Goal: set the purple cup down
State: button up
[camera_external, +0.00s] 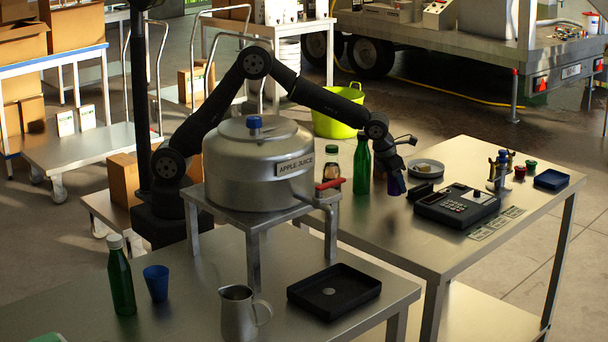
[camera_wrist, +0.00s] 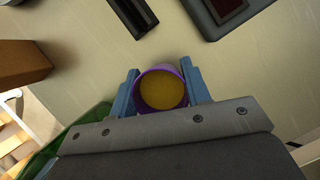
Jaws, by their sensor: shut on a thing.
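The purple cup (camera_wrist: 161,88) is between the two blue fingers of my gripper (camera_wrist: 160,95) in the wrist view, with a golden-brown liquid inside. The fingers are shut on its sides, and it is seen from above with its rim facing the camera. In the external view the purple cup (camera_external: 393,187) shows only partly beside my gripper (camera_external: 398,184), over the right-hand metal table (camera_external: 400,238). I cannot tell whether its base touches the table top.
A green bottle (camera_external: 362,165) and a juice bottle (camera_external: 331,165) stand left of my gripper. A payment terminal (camera_external: 457,205) is to its right, and a bowl (camera_external: 426,168) sits behind. The steel tank (camera_external: 240,165) stands to the left. Bare table lies in front.

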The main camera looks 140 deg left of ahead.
aim_at(396, 193)
jog(key=shift+f, duration=1.8)
jog(key=shift+f, duration=0.1)
jog(key=o, duration=1)
jog(key=shift+o, duration=0.2)
jog(key=v, duration=1.2)
